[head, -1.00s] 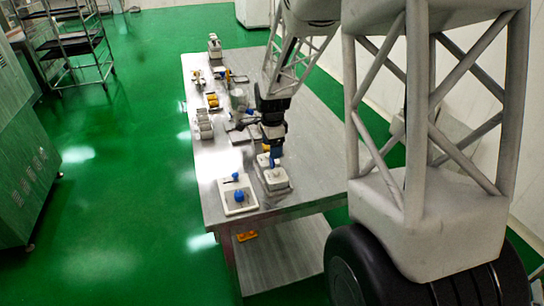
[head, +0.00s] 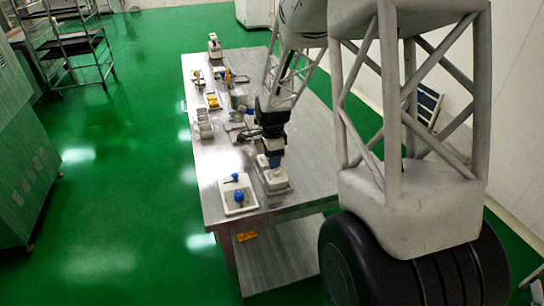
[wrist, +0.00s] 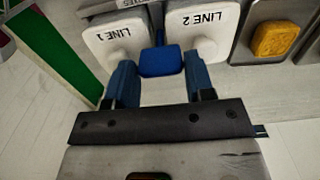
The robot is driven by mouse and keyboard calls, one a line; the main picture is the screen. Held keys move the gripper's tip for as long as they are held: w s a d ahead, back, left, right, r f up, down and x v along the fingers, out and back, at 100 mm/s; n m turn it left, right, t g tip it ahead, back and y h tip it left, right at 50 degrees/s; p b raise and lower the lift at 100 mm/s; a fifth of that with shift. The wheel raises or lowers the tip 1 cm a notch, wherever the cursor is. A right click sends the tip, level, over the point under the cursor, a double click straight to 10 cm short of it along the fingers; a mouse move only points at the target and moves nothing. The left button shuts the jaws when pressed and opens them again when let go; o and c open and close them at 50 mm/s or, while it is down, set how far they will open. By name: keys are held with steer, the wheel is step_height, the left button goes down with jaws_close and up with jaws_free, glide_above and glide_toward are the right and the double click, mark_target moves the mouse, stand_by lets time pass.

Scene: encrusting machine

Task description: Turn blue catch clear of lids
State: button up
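In the wrist view, two white lids lie side by side, one marked LINE 1 (wrist: 118,38) and one marked LINE 2 (wrist: 202,27). The blue catch (wrist: 162,61) sits at the gap between them, with a narrow blue part running up into the gap. My gripper (wrist: 160,68) is open, with one blue finger on each side of the catch. Small gaps seem to show between fingers and catch; I cannot tell whether either touches. In the head view my gripper (head: 274,160) points down at the white lidded unit (head: 275,182), where it hides the catch.
A white plate (head: 231,206) with blue knobs lies left of the unit, near the table's front edge. White cups (head: 204,125) and small tools stand further back on the steel table (head: 313,170). A yellow piece (wrist: 275,38) sits in a tray right of LINE 2.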

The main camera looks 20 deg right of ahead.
steer(key=c, duration=0.3)
steer(key=shift+c, duration=0.2)
steer(key=shift+n, duration=0.4)
steer(key=n, duration=1.2)
steer(key=shift+n, duration=0.3)
steer(key=n, duration=0.4)
steer(key=shift+n, duration=0.3)
